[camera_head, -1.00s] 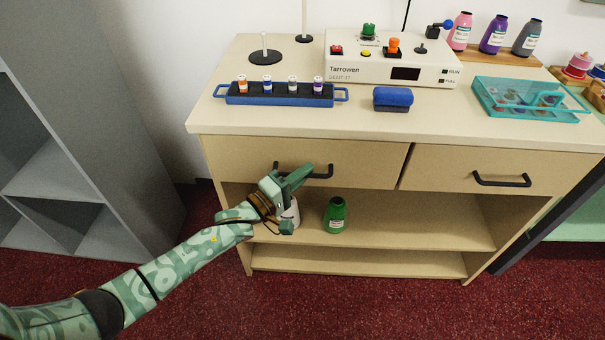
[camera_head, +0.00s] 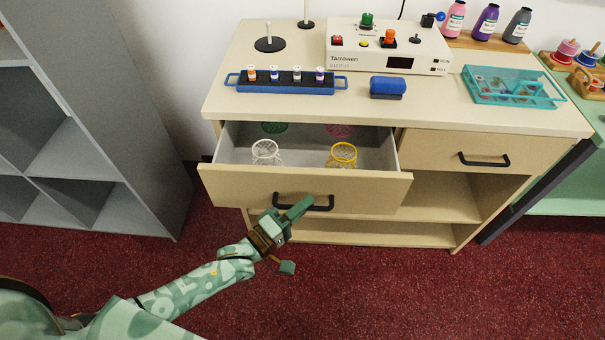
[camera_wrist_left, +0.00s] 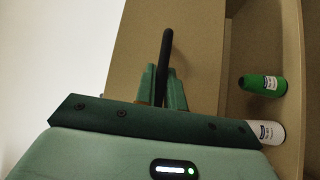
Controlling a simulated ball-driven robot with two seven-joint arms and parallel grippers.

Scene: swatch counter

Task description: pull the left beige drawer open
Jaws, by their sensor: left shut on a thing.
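The left beige drawer (camera_head: 240,188) stands pulled out from the counter, with its grey inside showing. White (camera_head: 265,151), yellow (camera_head: 343,154), green (camera_head: 275,127) and pink (camera_head: 339,131) mesh cups are in it. Its black bar handle (camera_head: 318,208) is on the front. My right gripper is not in view.
The right drawer (camera_head: 430,148) is shut. On the counter top are a blue vial rack (camera_head: 285,89), a blue block (camera_head: 388,86), a white device (camera_head: 345,55) and a teal basket (camera_head: 510,97). Green (camera_wrist_left: 262,84) and white (camera_wrist_left: 268,131) bottles stand on the shelf below. A grey shelf unit (camera_head: 85,150) stands left.

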